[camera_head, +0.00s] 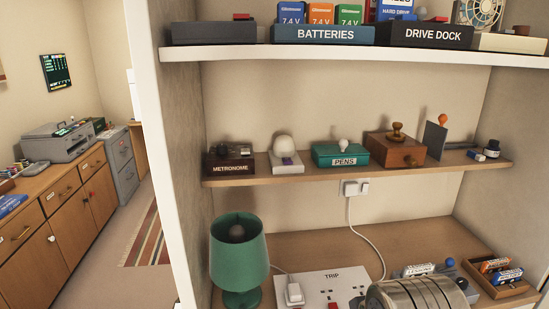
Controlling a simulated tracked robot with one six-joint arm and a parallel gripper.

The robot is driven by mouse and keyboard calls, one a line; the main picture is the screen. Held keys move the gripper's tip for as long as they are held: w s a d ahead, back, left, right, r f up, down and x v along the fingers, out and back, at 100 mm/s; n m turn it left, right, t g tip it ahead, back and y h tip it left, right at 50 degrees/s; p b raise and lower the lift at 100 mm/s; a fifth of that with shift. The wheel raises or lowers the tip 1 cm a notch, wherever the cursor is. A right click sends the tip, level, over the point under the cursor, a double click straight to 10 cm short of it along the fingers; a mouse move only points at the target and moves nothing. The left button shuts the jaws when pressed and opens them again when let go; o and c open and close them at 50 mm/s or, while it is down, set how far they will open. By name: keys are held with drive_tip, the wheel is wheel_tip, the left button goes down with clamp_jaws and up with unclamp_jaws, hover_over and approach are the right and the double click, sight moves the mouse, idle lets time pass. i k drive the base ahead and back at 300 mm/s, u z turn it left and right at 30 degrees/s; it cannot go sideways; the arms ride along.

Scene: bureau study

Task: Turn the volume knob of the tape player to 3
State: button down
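I cannot make out a tape player or a volume knob marked with numbers in this view. My gripper's fingers do not show. A silver ribbed cylinder at the bottom edge, right of centre, looks like part of my own arm, and it hides part of the lower shelf behind it.
A shelf unit fills the right side. Its middle shelf (300,178) holds a metronome (231,161), a green pens box (340,155) and a wooden box (394,150). Below stand a green lamp (239,255), a power strip (325,286) and a battery tray (510,290). A grey printer-like machine (58,143) sits left.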

sight(462, 283)
drive_tip(key=z, duration=1.35)
